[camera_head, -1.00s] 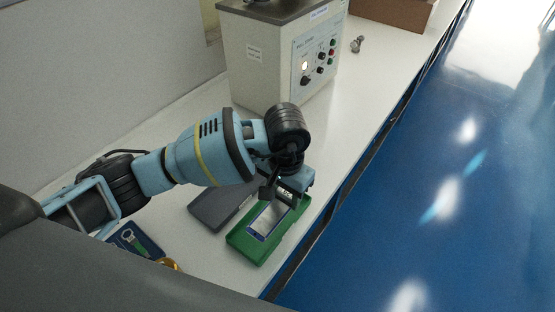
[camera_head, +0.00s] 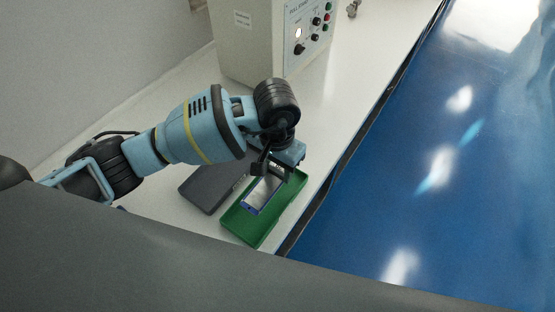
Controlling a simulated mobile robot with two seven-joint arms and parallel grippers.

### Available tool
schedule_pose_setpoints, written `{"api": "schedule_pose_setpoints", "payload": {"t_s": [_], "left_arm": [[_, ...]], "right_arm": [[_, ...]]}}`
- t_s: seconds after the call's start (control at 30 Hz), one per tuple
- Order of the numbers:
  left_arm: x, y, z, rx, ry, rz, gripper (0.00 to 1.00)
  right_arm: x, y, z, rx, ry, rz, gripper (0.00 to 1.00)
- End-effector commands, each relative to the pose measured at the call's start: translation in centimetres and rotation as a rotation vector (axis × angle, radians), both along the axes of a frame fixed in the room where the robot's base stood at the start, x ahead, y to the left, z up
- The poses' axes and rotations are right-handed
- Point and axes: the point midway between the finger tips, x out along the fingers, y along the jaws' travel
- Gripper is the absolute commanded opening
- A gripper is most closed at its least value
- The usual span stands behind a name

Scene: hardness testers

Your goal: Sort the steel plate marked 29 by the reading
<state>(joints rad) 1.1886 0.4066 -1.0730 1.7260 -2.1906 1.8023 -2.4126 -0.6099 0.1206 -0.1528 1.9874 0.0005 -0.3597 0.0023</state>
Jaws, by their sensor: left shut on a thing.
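A silver steel plate (camera_head: 262,191) with a blue edge is tilted along the green tray (camera_head: 256,229), in or just above it. I cannot read a mark on it. My left gripper (camera_head: 270,167) comes in from the left and is shut on the far end of this plate, over the tray. The fingers partly hide that end. I cannot tell whether the plate still touches the tray floor. A dark grey tray (camera_head: 203,192) lies to the left of the green one, partly behind my gripper. My right gripper is not in view.
A beige tester cabinet (camera_head: 250,49) with knobs and a lit lamp stands beyond the trays. A small metal piece (camera_head: 353,9) lies past it. The white bench (camera_head: 335,105) is clear to the right, up to its edge above the blue floor (camera_head: 470,200).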

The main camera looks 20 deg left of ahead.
Motion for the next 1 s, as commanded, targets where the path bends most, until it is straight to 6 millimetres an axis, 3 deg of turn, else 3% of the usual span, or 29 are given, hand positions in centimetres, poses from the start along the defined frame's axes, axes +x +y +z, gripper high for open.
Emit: {"api": "schedule_pose_setpoints", "payload": {"t_s": [0.5,1.0], "left_arm": [[0.0,0.0,-4.6,0.000,0.002,-0.001,0.18],[0.0,0.0,-5.3,-0.001,-0.002,-0.001,0.18]], "right_arm": [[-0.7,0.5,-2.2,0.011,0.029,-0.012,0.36],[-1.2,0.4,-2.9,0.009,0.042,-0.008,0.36]]}}
